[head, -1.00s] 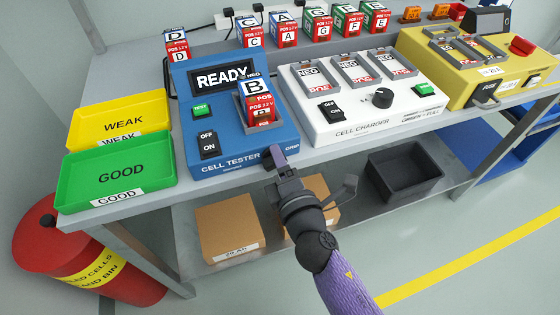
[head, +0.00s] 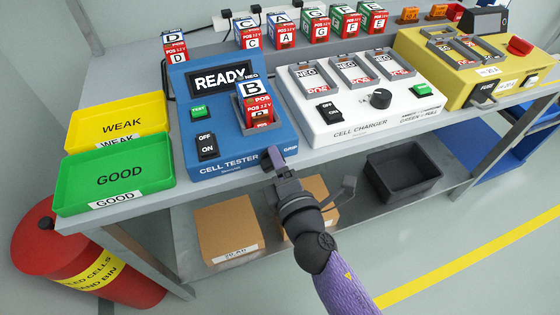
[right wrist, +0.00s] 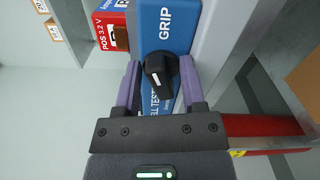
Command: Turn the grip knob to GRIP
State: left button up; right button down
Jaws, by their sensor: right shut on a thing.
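The blue cell tester (head: 235,158) stands on the bench with its display reading READY and a red and white cell B (head: 255,98) in its slot. My right gripper (head: 273,156) is at the tester's front edge beside the word GRIP. In the right wrist view, the black grip knob (right wrist: 160,75) with a white mark sits between the purple fingers of my right gripper (right wrist: 160,85), which is shut on it. The blue GRIP label (right wrist: 166,25) shows just beyond the knob. In the head view the fingers largely hide the knob. My left gripper is not in view.
The green GOOD tray (head: 115,180) and yellow WEAK tray (head: 120,120) lie left of the tester. A white cell charger (head: 350,125) stands close on its right. Several cells stand behind. The lower shelf holds cardboard boxes (head: 228,230) and a dark bin (head: 403,175).

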jog(key=shift+s+a+f, duration=0.15)
jog(key=shift+a+f, duration=0.05)
jog(key=shift+a, duration=0.05)
jog(key=c, duration=0.5)
grip_release()
jog(key=shift+c, duration=0.2)
jog(key=shift+d, duration=0.1)
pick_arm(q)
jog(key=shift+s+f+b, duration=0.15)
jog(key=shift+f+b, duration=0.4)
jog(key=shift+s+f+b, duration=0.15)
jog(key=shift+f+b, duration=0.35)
pick_arm(e)
jog(key=v, duration=1.1)
jog(key=shift+r, duration=0.2)
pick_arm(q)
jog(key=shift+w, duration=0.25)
pick_arm(e)
jog(key=shift+d, duration=0.1)
